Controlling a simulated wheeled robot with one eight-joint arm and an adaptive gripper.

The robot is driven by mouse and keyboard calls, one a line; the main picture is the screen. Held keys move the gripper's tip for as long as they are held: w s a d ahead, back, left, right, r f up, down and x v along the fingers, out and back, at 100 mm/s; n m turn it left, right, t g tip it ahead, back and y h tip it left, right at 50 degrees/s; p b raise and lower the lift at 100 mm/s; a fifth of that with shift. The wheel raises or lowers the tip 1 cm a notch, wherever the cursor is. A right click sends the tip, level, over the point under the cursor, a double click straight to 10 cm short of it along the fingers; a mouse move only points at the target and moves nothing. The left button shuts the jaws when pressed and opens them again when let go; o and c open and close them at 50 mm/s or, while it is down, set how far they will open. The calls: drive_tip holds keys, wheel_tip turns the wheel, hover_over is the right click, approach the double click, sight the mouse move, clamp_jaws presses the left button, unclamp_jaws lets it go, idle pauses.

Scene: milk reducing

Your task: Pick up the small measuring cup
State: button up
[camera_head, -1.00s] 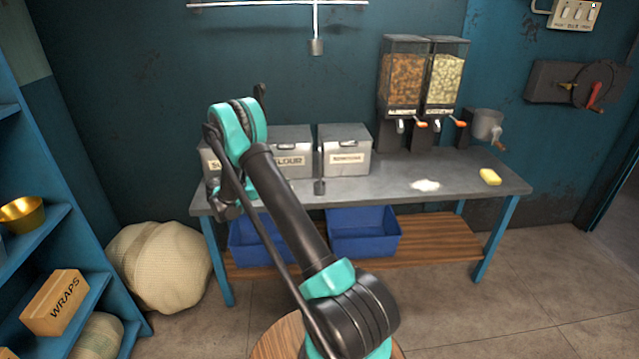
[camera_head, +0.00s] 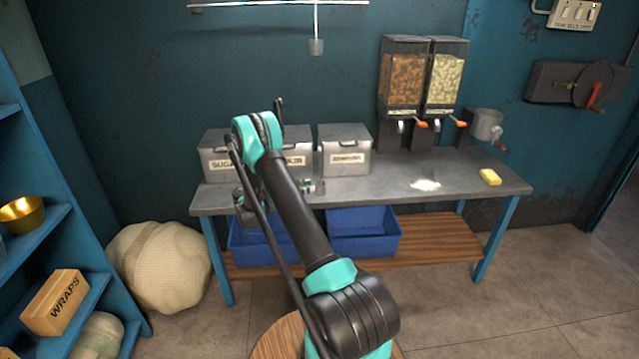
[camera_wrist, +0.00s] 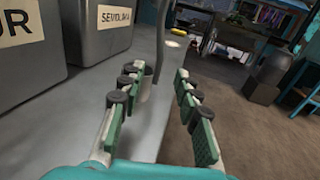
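The small measuring cup (camera_wrist: 147,88) is a grey metal cup with a long thin upright handle. In the wrist view it stands near the front edge of the grey table (camera_wrist: 88,115), ahead of my gripper (camera_wrist: 158,74), between the fingertips and closer to the left finger. The left finger partly covers it, and contact cannot be told. My gripper is open, with green pads facing each other across a wide gap. In the head view my gripper (camera_head: 312,187) is low at the table's front edge, pointing right; the cup is hard to make out there.
Metal bins labelled sugar (camera_head: 221,163), flour (camera_head: 298,143) and semolina (camera_head: 344,157) stand behind my gripper. Two dispensers (camera_head: 405,85), a white powder patch (camera_head: 425,185) and a yellow sponge (camera_head: 490,177) are farther right. Blue crates (camera_head: 365,243) sit on the lower shelf.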

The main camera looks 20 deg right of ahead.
sight(320, 172)
drive_tip(key=shift+d+r, duration=0.1)
drive_tip(key=shift+d, duration=3)
clamp_jaws()
